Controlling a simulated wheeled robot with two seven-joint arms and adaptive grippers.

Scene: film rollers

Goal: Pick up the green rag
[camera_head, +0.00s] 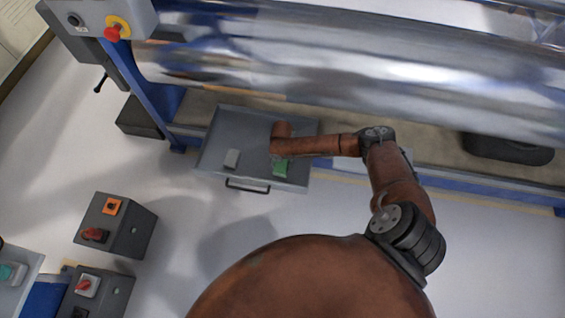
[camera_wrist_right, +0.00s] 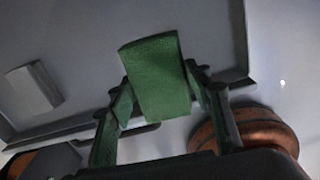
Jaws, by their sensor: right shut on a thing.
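The green rag (camera_wrist_right: 158,80) is a small green block-like piece in the right wrist view, held between the two fingers of my right gripper (camera_wrist_right: 160,92). In the head view the green rag (camera_head: 280,170) shows over the right part of the grey tray (camera_head: 213,137), which has a dark front handle. My right gripper is mostly hidden there under the brown arm. It is shut on the rag. In the wrist view the tray lies behind the rag; I cannot tell how far above it the rag is. My left gripper is not in view.
A light grey block (camera_head: 232,158) lies in the tray, left of the rag. Large shiny film rollers (camera_head: 380,75) on a blue frame span the back. Dark control boxes (camera_head: 122,226) with red knobs stand at the left. The pale floor in front of the tray is clear.

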